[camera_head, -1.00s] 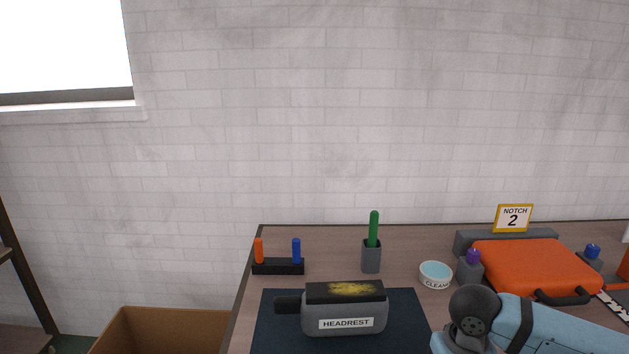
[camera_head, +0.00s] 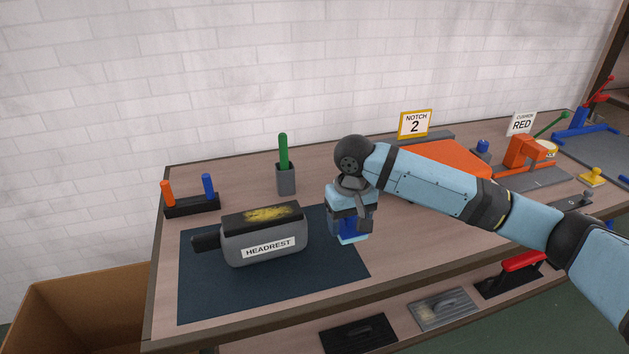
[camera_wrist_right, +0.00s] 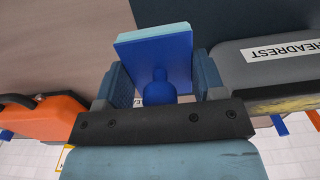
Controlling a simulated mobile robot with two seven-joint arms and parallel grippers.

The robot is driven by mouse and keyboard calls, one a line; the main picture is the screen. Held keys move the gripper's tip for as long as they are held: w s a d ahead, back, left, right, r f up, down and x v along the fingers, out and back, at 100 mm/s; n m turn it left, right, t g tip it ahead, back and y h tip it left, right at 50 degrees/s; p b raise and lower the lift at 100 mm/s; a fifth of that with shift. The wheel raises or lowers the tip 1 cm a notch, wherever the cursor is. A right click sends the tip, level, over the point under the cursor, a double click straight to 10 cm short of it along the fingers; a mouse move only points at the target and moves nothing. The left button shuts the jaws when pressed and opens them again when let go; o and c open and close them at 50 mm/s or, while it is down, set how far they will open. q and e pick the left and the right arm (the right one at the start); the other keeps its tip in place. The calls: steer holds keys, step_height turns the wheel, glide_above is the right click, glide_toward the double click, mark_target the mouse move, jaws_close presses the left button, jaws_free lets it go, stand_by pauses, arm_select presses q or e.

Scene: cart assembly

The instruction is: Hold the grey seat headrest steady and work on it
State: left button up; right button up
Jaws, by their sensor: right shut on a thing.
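The grey seat headrest (camera_head: 265,246) lies on a dark blue mat (camera_head: 200,300) with its HEADREST label facing me. Its black top carries a yellow smear, and a black stub sticks out to the left. It also shows at the right of the right wrist view (camera_wrist_right: 262,72). My right gripper (camera_head: 352,222) is just right of the headrest, apart from it. It is shut on the knob of a blue block with a light blue face (camera_wrist_right: 160,62). I cannot tell whether the block touches the mat. My left gripper is not in view.
A grey cup (camera_head: 285,180) with a green stick and a black rack (camera_head: 192,207) with orange and blue pegs stand behind the mat. An orange case (camera_head: 450,157) is partly behind my right arm. A cardboard box (camera_head: 85,300) stands left of the table.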

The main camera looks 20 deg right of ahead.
steer(key=w+a+r+n, duration=0.4)
steer(key=a+r, duration=0.2)
steer(key=a, duration=0.3)
steer(key=w+a+r+n, duration=0.4)
steer(key=a+r+n, duration=0.15)
steer(key=a, duration=0.35)
steer(key=shift+m, duration=0.35)
steer(key=a+f, duration=0.3)
steer(key=f, duration=0.1)
steer(key=shift+s+a, duration=0.15)
steer(key=shift+s, duration=0.1)
steer(key=d, duration=0.5)
steer(key=d+r, duration=0.1)
steer(key=d, duration=0.2)
steer(key=shift+w, duration=0.2)
steer(key=shift+r, duration=0.6)
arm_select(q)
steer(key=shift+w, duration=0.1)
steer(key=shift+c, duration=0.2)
